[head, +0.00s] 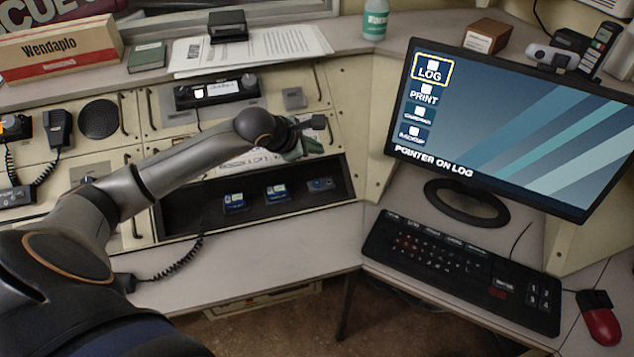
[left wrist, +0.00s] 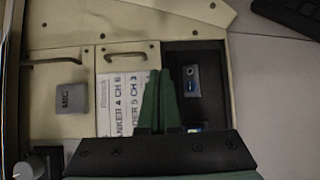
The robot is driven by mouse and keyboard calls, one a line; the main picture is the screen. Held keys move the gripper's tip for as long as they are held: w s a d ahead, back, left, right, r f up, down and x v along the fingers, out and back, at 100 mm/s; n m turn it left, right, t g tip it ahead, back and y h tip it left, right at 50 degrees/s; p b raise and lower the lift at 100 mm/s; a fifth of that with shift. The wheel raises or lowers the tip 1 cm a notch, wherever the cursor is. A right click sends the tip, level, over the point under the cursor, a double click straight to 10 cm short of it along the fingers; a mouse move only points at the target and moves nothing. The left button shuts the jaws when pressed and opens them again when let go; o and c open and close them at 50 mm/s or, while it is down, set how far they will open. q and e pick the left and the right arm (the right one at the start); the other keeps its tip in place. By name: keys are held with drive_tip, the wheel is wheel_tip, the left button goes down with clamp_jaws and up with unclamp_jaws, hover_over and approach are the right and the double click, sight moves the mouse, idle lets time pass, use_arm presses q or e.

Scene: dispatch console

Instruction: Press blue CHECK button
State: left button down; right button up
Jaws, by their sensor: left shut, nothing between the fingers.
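A dark recess (head: 333,166) in the console holds several small blue units: a left one (head: 235,203), a middle one (head: 277,193) and a right one (head: 320,184). No CHECK lettering is readable, so I cannot tell which is the CHECK button. My left gripper (head: 303,149) is shut and empty over the panel just behind the recess. In the left wrist view its green fingers (left wrist: 158,88) lie between the white label strip (left wrist: 117,100) and the recess. One blue unit (left wrist: 191,78) shows there to their right; another (left wrist: 194,127) is partly hidden. My right gripper is not in view.
A monitor (head: 560,135) reads POINTER ON LOG. A keyboard (head: 450,265) and red mouse (head: 601,320) lie on the right desk. A corded handset (head: 58,128) hangs at left. Papers (head: 250,50) and a bottle (head: 375,22) are on the shelf. The desk before the recess is clear.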

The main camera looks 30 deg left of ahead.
use_arm(q)
drive_tip(key=shift+a, duration=0.4)
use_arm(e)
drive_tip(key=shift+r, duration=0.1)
use_arm(q)
drive_tip(key=shift+f, duration=0.1)
drive_tip(key=b, duration=0.5)
hover_over(317, 184)
drive_tip(key=f, duration=0.5)
drive_tip(key=s+f, duration=0.1)
drive_tip(key=f, duration=0.1)
drive_tip(key=shift+a+f, duration=0.15)
drive_tip(key=shift+a, duration=0.15)
drive_tip(key=shift+w+f+b, duration=0.1)
drive_tip(key=shift+f+b, duration=0.4)
drive_tip(key=shift+f, duration=0.2)
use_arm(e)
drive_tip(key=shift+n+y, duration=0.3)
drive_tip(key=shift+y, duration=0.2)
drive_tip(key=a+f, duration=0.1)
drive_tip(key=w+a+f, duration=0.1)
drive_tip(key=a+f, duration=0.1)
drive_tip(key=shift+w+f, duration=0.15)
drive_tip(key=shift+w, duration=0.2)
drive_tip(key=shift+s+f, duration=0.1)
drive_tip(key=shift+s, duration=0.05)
